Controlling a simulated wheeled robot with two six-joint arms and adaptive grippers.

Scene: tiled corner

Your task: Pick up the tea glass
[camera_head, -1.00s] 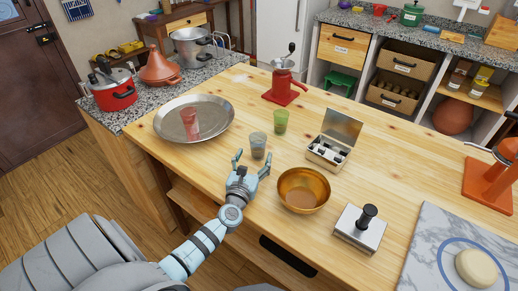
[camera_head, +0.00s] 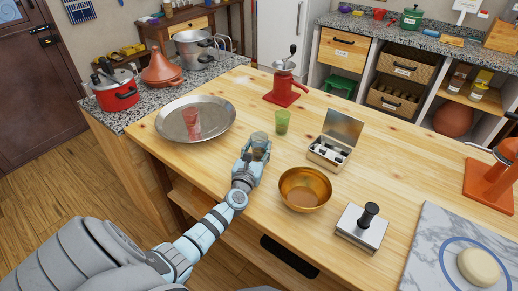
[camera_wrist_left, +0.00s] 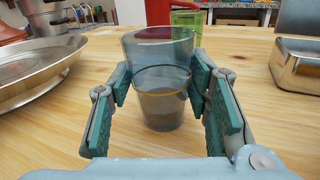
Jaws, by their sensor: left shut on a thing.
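A clear blue-grey tea glass (camera_head: 260,137) stands upright at the middle of the wooden table. My left gripper (camera_head: 256,149) is shut on it, with the fingers on both sides of its body. In the left wrist view the glass (camera_wrist_left: 160,97) sits between the green finger pads and looks to be resting on the tabletop. A green glass (camera_head: 282,122) stands just behind it to the right, apart from the gripper. A red glass (camera_head: 192,122) stands on the round metal tray (camera_head: 222,112). My right gripper is not in view.
A brass bowl (camera_head: 304,189) stands close on the right of the gripper. An open metal box (camera_head: 329,154) is to the right, and a red grinder (camera_head: 283,88) is behind. A tamper on a metal block (camera_head: 361,228) is at front right. Bare wood lies between these things.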

